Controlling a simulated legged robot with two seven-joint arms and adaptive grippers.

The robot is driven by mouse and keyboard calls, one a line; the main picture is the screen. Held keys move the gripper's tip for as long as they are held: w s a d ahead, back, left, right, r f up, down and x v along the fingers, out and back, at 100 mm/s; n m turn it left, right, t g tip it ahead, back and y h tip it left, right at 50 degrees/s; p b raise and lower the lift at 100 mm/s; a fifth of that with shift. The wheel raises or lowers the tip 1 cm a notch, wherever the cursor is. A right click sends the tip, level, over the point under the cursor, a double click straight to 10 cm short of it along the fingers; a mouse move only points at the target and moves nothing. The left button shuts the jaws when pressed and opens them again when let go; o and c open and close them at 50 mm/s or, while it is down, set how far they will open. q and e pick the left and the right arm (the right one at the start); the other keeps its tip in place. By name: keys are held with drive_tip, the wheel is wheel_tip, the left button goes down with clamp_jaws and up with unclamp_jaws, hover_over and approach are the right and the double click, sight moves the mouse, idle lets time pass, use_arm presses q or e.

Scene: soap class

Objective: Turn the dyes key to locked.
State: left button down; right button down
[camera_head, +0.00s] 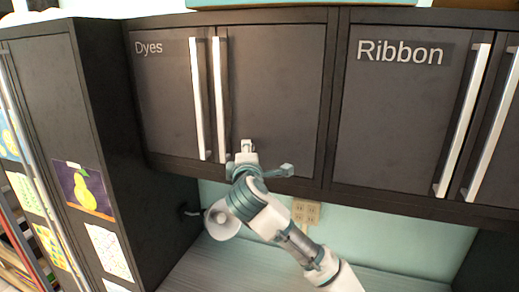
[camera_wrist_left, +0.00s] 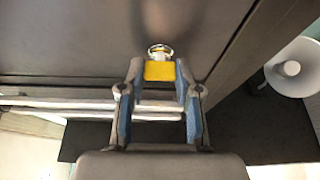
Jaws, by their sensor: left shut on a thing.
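The Dyes cabinet (camera_head: 270,75) has two dark doors with long silver handles (camera_head: 221,100). My left gripper (camera_head: 247,153) is at the lower part of its right door, just right of the handles. In the left wrist view, my left gripper (camera_wrist_left: 160,80) is shut on the yellow head of the dyes key (camera_wrist_left: 160,71), with a fingertip on each side. A round silver lock (camera_wrist_left: 160,50) shows on the dark door just beyond the key. In the head view, the key is too small to make out. My right gripper is not in view.
The Ribbon cabinet (camera_head: 400,120) is to the right. A tall dark cabinet with pictures (camera_head: 100,150) stands to the left. A white lamp-like object (camera_head: 222,221) is below the Dyes doors, near a wall outlet (camera_head: 306,211). The counter (camera_head: 205,268) is clear where visible.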

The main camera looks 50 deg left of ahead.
use_arm(q)
drive_tip(key=shift+w, duration=0.15)
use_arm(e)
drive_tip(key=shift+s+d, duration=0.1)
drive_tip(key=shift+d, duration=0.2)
use_arm(q)
drive_tip(key=c, duration=1.1)
unclamp_jaws()
drive_tip(key=o, duration=0.3)
drive_tip(key=shift+w+f, duration=0.1)
drive_tip(key=shift+w, duration=0.05)
drive_tip(key=v, duration=1.1)
drive_tip(key=shift+d, duration=0.4)
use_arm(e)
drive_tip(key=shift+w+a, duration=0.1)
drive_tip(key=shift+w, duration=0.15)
use_arm(q)
drive_tip(key=shift+a+f, duration=0.15)
drive_tip(key=shift+a, duration=0.15)
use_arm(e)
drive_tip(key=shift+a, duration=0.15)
